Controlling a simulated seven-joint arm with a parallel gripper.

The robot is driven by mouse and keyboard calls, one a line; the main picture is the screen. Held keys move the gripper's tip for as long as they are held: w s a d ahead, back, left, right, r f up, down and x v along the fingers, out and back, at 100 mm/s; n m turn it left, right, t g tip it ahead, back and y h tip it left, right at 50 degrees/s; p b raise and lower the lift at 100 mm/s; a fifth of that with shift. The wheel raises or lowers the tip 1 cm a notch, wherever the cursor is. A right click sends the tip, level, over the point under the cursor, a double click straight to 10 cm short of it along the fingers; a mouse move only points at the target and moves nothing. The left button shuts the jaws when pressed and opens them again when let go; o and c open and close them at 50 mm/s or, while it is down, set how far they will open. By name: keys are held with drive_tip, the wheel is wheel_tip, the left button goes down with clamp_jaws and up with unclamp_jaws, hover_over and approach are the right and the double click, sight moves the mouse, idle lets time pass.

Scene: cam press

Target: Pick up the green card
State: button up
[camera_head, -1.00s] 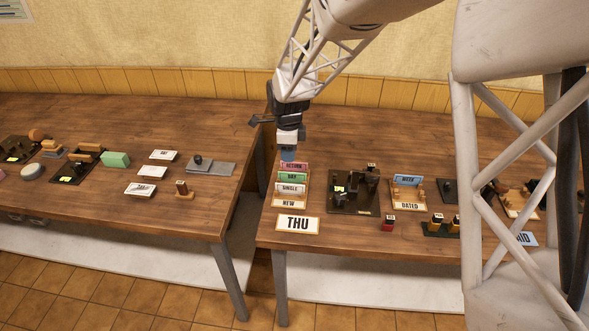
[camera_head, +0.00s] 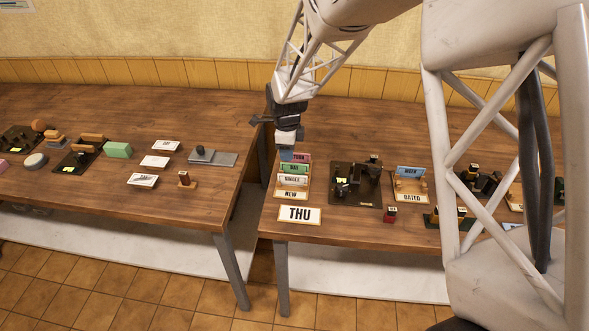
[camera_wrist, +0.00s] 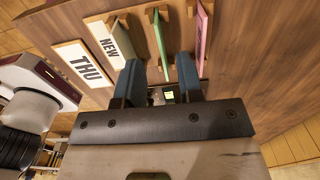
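The green card (camera_head: 294,168) stands upright in a wooden rack, between a white SINGLE card (camera_head: 293,180) in front and a pink card (camera_head: 301,157) behind. My gripper (camera_head: 287,155) points down just above the rack and covers part of the pink card in the head view. In the wrist view my gripper (camera_wrist: 159,72) has its two blue fingers well apart. The green card (camera_wrist: 160,38) shows edge-on, its near end in line with the gap between the fingers. The pink card (camera_wrist: 202,40) lies right of it. I cannot tell any contact.
A THU sign (camera_head: 299,215) stands before the rack, near the table's front edge. A dark press (camera_head: 354,185) stands right of the rack, then a holder with a blue card (camera_head: 411,171). A gap separates this table from the left table (camera_head: 100,205).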

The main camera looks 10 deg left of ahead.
sight(289, 168)
drive_tip(key=shift+f, duration=0.1)
drive_tip(key=shift+a+f, duration=0.1)
drive_tip(key=shift+f, duration=2.4)
clamp_jaws()
